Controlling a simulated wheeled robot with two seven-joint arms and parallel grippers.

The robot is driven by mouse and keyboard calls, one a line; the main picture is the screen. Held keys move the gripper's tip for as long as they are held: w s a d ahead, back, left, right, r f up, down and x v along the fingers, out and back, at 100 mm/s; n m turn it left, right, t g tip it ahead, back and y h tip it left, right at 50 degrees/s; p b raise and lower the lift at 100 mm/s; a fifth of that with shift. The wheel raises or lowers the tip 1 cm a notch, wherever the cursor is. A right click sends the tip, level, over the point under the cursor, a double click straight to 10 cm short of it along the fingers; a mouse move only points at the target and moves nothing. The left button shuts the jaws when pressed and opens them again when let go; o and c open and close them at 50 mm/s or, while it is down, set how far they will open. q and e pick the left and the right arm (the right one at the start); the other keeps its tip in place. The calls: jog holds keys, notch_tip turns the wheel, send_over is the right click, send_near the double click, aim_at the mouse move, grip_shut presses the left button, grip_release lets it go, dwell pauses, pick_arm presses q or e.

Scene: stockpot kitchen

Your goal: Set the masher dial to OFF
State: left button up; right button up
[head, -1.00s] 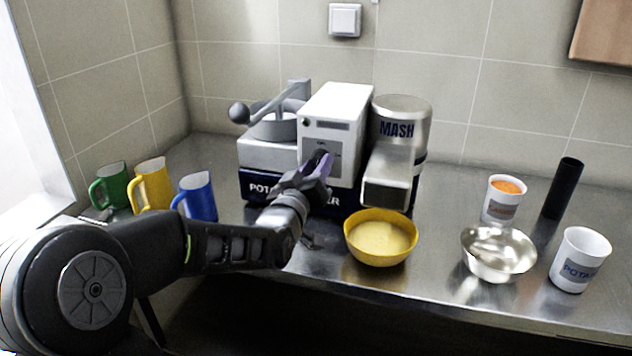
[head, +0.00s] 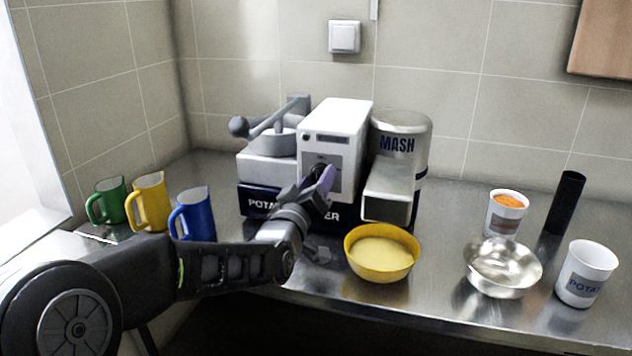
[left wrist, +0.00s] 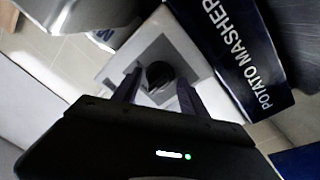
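The potato masher (head: 335,115) stands at the back of the counter, a white housing on a dark blue base with a metal MASH canister (head: 400,135) at its right. My left gripper (head: 322,180) is at the front panel of the white housing. In the left wrist view the round dark dial (left wrist: 160,75) lies between the two fingers of my left gripper (left wrist: 155,92), with a gap visible on each side, so they look open around it. The dial's setting cannot be read. In the head view the gripper mostly hides the dial. My right gripper is not in view.
A yellow bowl (head: 382,270) of mash stands in front of the canister. Green (head: 108,203), yellow (head: 150,205) and blue (head: 196,218) mugs stand at left. A metal bowl (head: 502,278), two white cups and a black cylinder (head: 566,203) stand at right.

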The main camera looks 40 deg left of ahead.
pick_arm(q)
jog(key=shift+o, duration=0.2)
jog(key=shift+s, duration=0.1)
jog(key=v, duration=0.7)
jog(key=shift+s+b, duration=0.3)
jog(key=shift+b, duration=0.15)
jog(key=shift+f, duration=0.1)
